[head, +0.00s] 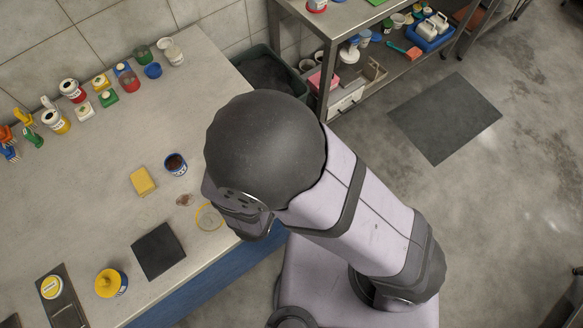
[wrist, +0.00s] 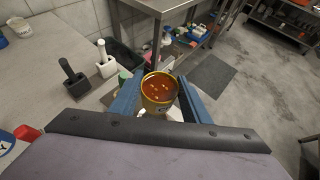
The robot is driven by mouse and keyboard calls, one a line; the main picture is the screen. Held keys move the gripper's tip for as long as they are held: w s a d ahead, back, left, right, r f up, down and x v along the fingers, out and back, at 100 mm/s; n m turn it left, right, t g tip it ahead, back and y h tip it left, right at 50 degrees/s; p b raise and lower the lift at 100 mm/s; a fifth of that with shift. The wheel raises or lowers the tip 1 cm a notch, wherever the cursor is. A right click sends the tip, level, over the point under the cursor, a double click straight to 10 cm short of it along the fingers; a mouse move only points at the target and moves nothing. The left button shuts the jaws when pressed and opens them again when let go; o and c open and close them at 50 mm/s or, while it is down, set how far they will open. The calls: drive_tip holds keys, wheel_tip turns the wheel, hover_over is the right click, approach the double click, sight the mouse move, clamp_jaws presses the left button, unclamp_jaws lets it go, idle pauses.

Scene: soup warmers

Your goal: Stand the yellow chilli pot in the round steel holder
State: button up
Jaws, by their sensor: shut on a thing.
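My gripper (wrist: 158,98) has two blue fingers in the wrist view, one on each side of a yellow pot (wrist: 147,107). The fingers are shut on the pot. Its open top faces the camera and shows orange-red chilli with pale bits. Something pale shows just below the pot, but I cannot tell what it is. In the head view my dark, rounded arm hides the gripper and the held pot. I cannot make out the round steel holder in either view.
On the worktop stand a blue pot with brown contents (head: 176,164), a yellow block (head: 143,181), a dark square plate (head: 158,250) and a yellow lidded container (head: 111,283). Several jars line the wall. A steel shelf unit (head: 330,45) stands behind. Worktop between is mostly clear.

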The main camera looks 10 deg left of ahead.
drive_tip(key=shift+f, duration=0.15)
drive_tip(key=shift+f, duration=2.95)
drive_tip(key=shift+f, duration=0.1)
drive_tip(key=shift+f+p, duration=0.4)
drive_tip(key=shift+f, duration=1.4)
drive_tip(key=shift+f, duration=0.1)
drive_tip(key=shift+f, duration=0.15)
drive_tip(key=o, duration=1.1)
